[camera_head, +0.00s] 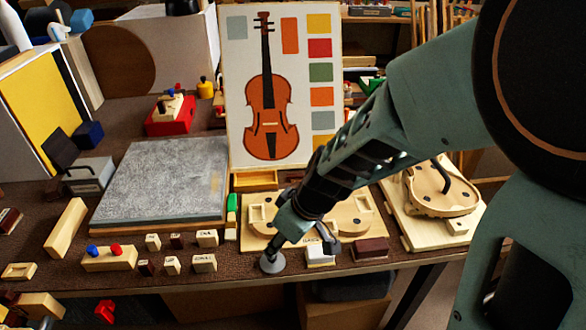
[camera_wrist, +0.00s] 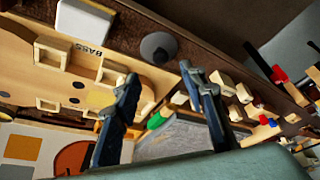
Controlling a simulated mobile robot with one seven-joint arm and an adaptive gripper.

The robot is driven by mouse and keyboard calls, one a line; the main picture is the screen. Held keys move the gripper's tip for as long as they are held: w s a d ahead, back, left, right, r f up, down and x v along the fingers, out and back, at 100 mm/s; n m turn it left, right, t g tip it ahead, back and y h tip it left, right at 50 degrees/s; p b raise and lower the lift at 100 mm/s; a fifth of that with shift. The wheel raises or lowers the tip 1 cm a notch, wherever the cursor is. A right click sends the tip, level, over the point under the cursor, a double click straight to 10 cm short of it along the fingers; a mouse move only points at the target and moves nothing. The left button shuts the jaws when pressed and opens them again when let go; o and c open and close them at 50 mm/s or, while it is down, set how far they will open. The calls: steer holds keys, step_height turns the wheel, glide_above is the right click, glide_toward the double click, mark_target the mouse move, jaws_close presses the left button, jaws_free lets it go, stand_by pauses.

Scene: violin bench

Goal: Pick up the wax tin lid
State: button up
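A small round grey piece (camera_head: 272,263), which looks like the wax tin lid, lies on the brown bench near its front edge. In the wrist view the grey round piece (camera_wrist: 158,46) shows as a disc with a darker middle, just beyond the fingertips. My gripper (camera_head: 303,243) is low over the bench, at the front of a pale wooden board. In the wrist view my gripper (camera_wrist: 160,72) has its two dark fingers apart with nothing between them. The fingers are not seen touching the grey piece. No separate tin can be made out.
A white-topped block (camera_head: 320,252) and a dark brown block (camera_head: 371,250) stand right of the grey piece. Several small labelled blocks (camera_head: 205,262) stand to its left. The wooden board (camera_head: 372,222) lies behind, and a grey slab (camera_head: 165,180) is at the left.

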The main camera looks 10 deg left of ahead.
steer(key=b+x, duration=0.1)
steer(key=x, duration=0.6)
steer(key=shift+s+f+b, duration=0.1)
steer(key=shift+s+b, duration=0.05)
steer(key=shift+b, duration=0.25)
steer(key=shift+c, duration=0.6)
steer(key=c, duration=0.9)
steer(key=shift+c, duration=0.2)
